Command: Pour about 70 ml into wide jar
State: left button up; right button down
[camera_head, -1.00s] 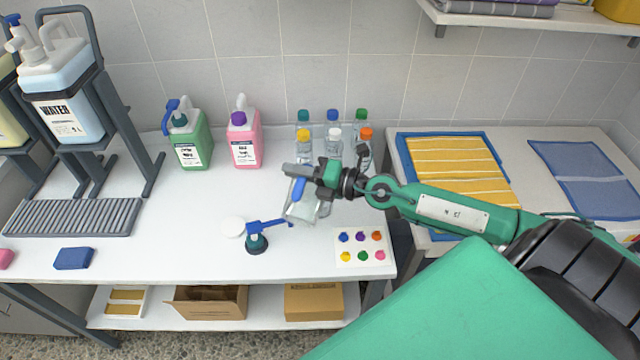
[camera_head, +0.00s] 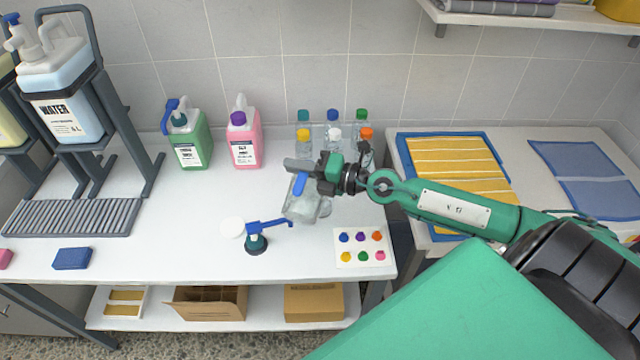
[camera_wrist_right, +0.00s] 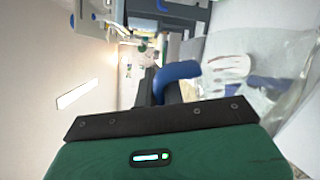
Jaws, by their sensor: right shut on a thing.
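My right gripper (camera_head: 301,167) is shut on the blue handle (camera_head: 299,185) of a clear jug (camera_head: 298,207), which it holds tilted over the white table. The blue handle also shows in the wrist view (camera_wrist_right: 178,71), with clear, shiny walls (camera_wrist_right: 285,65) to its right. A clear rounded vessel (camera_head: 325,208), likely the wide jar, shows partly behind the jug's right side. I cannot tell whether the jug's mouth is over it, nor see any stream or liquid level clearly. My left gripper is not in view.
Several capped clear bottles (camera_head: 333,133) stand behind the gripper. A card of coloured dots (camera_head: 361,248) lies front right. Green (camera_head: 190,147) and pink (camera_head: 244,146) jugs stand at the back.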

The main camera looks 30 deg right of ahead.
aim_at(288, 209)
jog(key=shift+s+a+f, duration=0.1)
jog(key=shift+s+a, duration=0.1)
jog(key=shift+a, duration=0.05)
jog(key=a+f+n, duration=0.1)
jog(key=s+a+f+n+p, duration=0.1)
jog(key=shift+s+f+n, duration=0.1)
jog(key=shift+s+n, duration=0.15)
jog(key=shift+n, duration=0.15)
jog(key=shift+s+a+f+n+t, duration=0.15)
jog(key=shift+s+a+f+n, duration=0.15)
jog(key=shift+f+n, duration=0.25)
jog(key=shift+s+a+f+n+t, duration=0.15)
jog(key=shift+a+f+n, duration=0.15)
jog(key=shift+f+n, duration=0.25)
jog(key=shift+s+a, duration=0.1)
dwell(0.7)
jog(key=shift+s+a+f+n, duration=0.1)
jog(key=shift+s+a+n, duration=0.35)
jog(key=shift+a+n, duration=0.35)
jog(key=s+a+f+n+b, duration=0.1)
jog(key=s+a+f+n, duration=0.3)
jog(key=n, duration=0.3)
jog(key=shift+a+f+t+h, duration=0.3)
jog(key=shift+a+f, duration=0.05)
jog(key=shift+a, duration=0.2)
